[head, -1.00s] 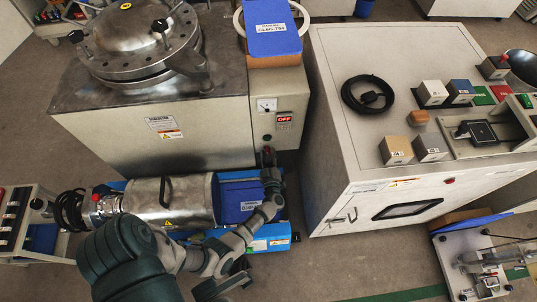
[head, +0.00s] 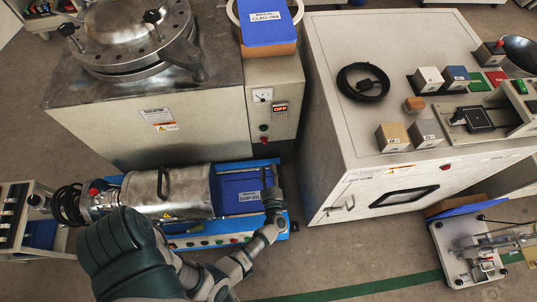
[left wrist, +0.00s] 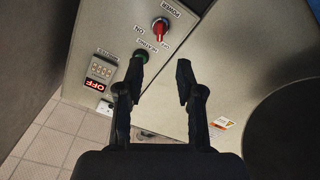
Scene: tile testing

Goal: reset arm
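My left arm comes in from the lower left in the head view. Its gripper (head: 271,180) is over the blue box beside the metal cylinder, just in front of the control panel (head: 277,125). In the left wrist view the gripper (left wrist: 160,78) has its two black fingers apart with nothing between them. Beyond the fingers are a red power knob (left wrist: 160,27), a green heating button (left wrist: 141,56) and a display reading OFF (left wrist: 98,87). The fingers appear apart from the panel. My right gripper is not in view.
A steel chamber machine (head: 150,120) stands behind. The metal cylinder (head: 170,188) lies on a blue base at left. A large pale cabinet (head: 320,130) with small blocks on top stands at right. The floor (head: 350,250) in front is clear.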

